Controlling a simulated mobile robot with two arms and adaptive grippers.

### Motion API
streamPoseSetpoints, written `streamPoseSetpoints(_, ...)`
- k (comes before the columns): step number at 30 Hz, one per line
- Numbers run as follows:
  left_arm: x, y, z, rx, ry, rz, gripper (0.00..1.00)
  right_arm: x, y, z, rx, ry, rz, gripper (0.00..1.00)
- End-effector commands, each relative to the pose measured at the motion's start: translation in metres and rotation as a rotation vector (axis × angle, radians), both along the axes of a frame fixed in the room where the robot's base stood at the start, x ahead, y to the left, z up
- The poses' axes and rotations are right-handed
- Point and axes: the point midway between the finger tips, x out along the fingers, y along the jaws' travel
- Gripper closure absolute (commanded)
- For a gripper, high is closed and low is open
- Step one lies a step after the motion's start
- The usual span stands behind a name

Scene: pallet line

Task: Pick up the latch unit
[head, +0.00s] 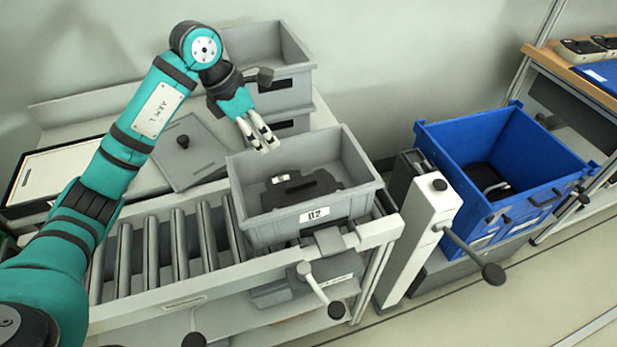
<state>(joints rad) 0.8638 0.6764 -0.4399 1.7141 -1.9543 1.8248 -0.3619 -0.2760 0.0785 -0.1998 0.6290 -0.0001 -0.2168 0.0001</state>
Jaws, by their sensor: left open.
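A grey bin (311,225) labelled 112 or similar stands at the right end of the roller conveyor. A flat dark part (306,190) lies on its floor, with a small pale piece (280,179) at its upper left edge. I cannot tell for sure which of these is the latch unit. My left gripper (266,144) is open and empty, pointing down over the far left rim of the bin, above and behind the dark part. My right gripper is out of view.
Stacked grey bins (268,52) stand behind. A blue crate (505,175) with a black item in it stands at the right, past a white post (418,232) with a lever. A grey lid (184,150) with a knob lies at the left. The rollers (165,245) are clear.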

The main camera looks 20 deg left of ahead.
Motion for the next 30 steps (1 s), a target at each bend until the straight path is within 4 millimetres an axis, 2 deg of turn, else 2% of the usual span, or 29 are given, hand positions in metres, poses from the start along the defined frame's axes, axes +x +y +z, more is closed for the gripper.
streamPoseSetpoints(2,0.000,0.000,-0.004,0.006,0.005,0.001,0.58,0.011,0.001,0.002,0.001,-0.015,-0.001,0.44)
streamPoseSetpoints(4,0.002,-0.003,-0.012,0.007,0.008,0.001,0.58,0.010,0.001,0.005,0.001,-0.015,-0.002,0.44)
streamPoseSetpoints(12,0.013,-0.023,-0.065,0.001,0.009,-0.001,0.58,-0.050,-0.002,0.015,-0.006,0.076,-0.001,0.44)
streamPoseSetpoints(14,0.015,-0.027,-0.077,0.001,0.009,0.000,0.58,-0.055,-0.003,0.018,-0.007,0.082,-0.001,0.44)
streamPoseSetpoints(17,0.019,-0.033,-0.094,0.002,0.007,0.000,0.58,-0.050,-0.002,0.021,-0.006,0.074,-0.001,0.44)
streamPoseSetpoints(24,0.024,-0.039,-0.113,0.004,0.003,0.001,0.58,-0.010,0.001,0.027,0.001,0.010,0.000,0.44)
streamPoseSetpoints(30,0.027,-0.053,-0.132,0.000,0.007,0.000,0.58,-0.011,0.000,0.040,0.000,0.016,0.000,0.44)
